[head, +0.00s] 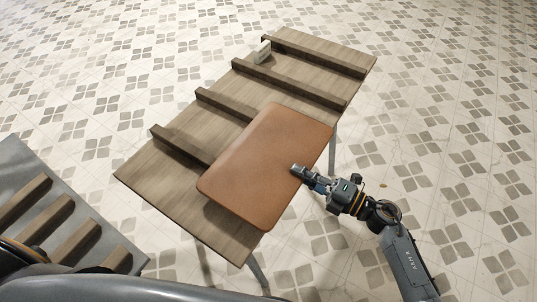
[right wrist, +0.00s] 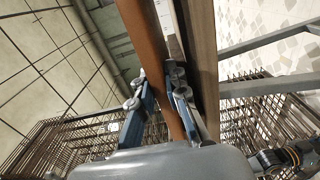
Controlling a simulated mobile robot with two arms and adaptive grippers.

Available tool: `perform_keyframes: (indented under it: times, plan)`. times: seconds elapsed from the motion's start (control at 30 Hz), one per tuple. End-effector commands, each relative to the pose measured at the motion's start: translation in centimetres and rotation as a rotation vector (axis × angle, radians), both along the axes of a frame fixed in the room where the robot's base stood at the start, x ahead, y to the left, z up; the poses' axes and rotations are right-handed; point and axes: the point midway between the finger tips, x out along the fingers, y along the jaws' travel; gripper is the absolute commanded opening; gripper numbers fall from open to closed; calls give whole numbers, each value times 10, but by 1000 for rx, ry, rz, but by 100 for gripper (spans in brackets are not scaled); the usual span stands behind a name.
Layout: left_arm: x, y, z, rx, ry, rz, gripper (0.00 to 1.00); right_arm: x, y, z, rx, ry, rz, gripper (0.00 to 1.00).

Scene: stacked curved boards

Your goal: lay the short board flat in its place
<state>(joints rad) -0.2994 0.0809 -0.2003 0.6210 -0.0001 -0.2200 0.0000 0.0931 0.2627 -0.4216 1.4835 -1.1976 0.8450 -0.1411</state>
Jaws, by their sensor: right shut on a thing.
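The short board (head: 268,165) is a smooth orange-brown panel with rounded corners. In the head view it lies over the near right part of the wooden table (head: 235,240), roughly level, and covers the ends of some bars. My right gripper (head: 299,172) is shut on its right edge. In the right wrist view the fingers (right wrist: 160,92) pinch the board's edge (right wrist: 146,45), with the wooden table edge (right wrist: 203,50) close beside it. I cannot tell whether the board touches the bars. My left gripper is not in view.
Several raised wooden bars (head: 295,83) cross the table. A small pale block (head: 262,52) stands near the far bars. At the lower left is a grey surface (head: 110,240) with more wooden bars (head: 55,213). The far part of the table is free of boards.

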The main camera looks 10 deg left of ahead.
Motion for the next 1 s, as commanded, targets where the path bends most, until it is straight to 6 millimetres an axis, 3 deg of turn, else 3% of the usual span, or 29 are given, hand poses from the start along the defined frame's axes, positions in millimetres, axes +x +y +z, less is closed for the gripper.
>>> perform_keyframes:
  times: [1.0]
  plan:
    - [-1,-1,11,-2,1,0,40,0,0,14,3,-2,1,0]
